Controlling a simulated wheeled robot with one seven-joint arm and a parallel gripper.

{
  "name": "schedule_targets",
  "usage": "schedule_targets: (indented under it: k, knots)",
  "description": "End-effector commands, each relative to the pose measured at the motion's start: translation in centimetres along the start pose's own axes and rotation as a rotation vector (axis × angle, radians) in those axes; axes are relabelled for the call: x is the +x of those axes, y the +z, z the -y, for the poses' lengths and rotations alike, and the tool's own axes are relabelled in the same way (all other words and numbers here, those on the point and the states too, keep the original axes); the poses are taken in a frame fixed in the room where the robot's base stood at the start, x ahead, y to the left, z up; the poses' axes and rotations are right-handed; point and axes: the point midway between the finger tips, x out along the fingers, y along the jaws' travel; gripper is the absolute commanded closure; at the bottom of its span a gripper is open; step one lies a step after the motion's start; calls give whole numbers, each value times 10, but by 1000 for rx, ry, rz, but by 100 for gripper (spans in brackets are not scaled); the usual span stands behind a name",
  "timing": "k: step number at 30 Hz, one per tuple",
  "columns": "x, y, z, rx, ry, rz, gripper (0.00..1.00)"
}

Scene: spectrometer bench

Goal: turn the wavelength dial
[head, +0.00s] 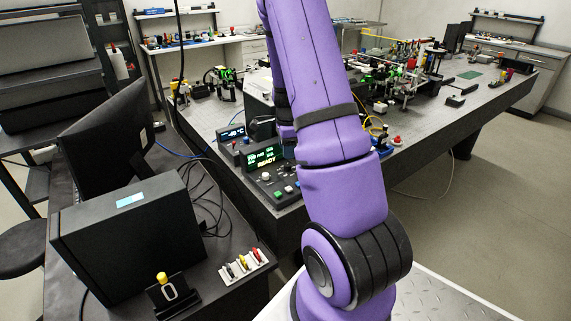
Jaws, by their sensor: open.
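A dark instrument box (257,88) stands on the optical bench behind my purple arm, which covers much of it. A dark rounded part (262,127) shows beside my arm; I cannot tell whether it is the wavelength dial. In front of it, a control unit (272,184) has a lit green display reading READY and several coloured buttons. A smaller unit (232,133) with a blue readout sits to its left. My gripper does not show; my own arm hides that area.
The bench (232,180) carries several optics mounts (385,80) and cables to the right. A monitor (110,130), a black computer case (130,235) and a small switch strip (242,264) stand on the near-left desk. The floor at right (500,190) is clear.

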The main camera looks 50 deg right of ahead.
Motion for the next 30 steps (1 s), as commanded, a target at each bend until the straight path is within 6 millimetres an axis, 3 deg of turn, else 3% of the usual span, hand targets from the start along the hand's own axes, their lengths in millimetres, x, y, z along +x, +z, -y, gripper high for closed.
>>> schedule_targets:
  k: [3, 9, 15, 23, 30]
  knots:
    - [23, -1, -1, 1, 3, -1, 48]
    - [49, 0, -1, 0, 2, 0, 48]
    - [61, 0, 0, 0, 1, 0, 48]
    - [61, 0, 0, -1, 0, 0, 48]
    - [61, 0, 0, -1, 0, 0, 97]
